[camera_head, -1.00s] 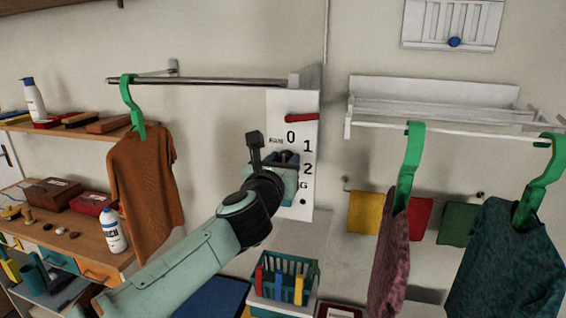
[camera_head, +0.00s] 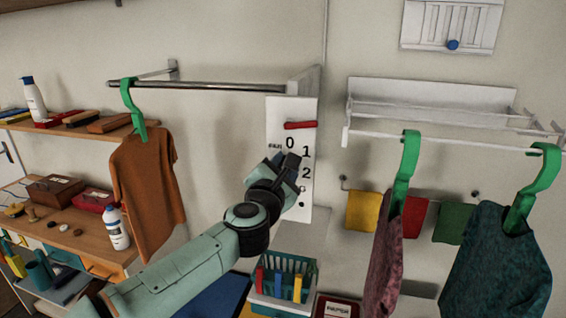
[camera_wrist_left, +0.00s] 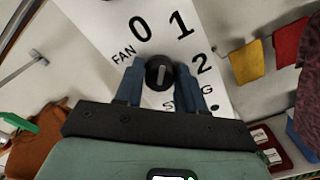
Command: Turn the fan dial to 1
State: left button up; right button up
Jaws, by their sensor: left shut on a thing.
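The fan dial (camera_wrist_left: 161,71) is a round black knob with a pale pointer line, seen in the left wrist view. It sits on a white panel (camera_head: 278,117) marked FAN, 0, 1 and 2. The pointer line points roughly up in that view, between 0 and 1. My left gripper (camera_wrist_left: 160,75) has its blue fingers on either side of the dial and is shut on it. In the head view the left gripper (camera_head: 284,165) is at the panel below the 0 and hides the dial. My right gripper is not in view.
A red handle (camera_head: 300,125) sits on the panel above the numbers. A metal rail (camera_head: 200,85) with an orange shirt (camera_head: 147,190) is to the left. A white drying rack (camera_head: 432,105) and hanging clothes (camera_head: 495,255) are to the right. A teal basket (camera_head: 284,265) stands below.

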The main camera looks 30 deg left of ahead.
pick_arm(q)
jog(key=shift+m+p, duration=0.55)
jog(key=shift+m, duration=1.05)
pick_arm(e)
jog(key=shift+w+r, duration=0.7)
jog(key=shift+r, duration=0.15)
pick_arm(q)
jog(key=o, duration=1)
jog(key=shift+s, duration=0.1)
jog(key=b+v, duration=0.1)
jog(key=v, duration=1.2)
jog(key=shift+s+f, duration=0.1)
jog(key=shift+s, duration=0.05)
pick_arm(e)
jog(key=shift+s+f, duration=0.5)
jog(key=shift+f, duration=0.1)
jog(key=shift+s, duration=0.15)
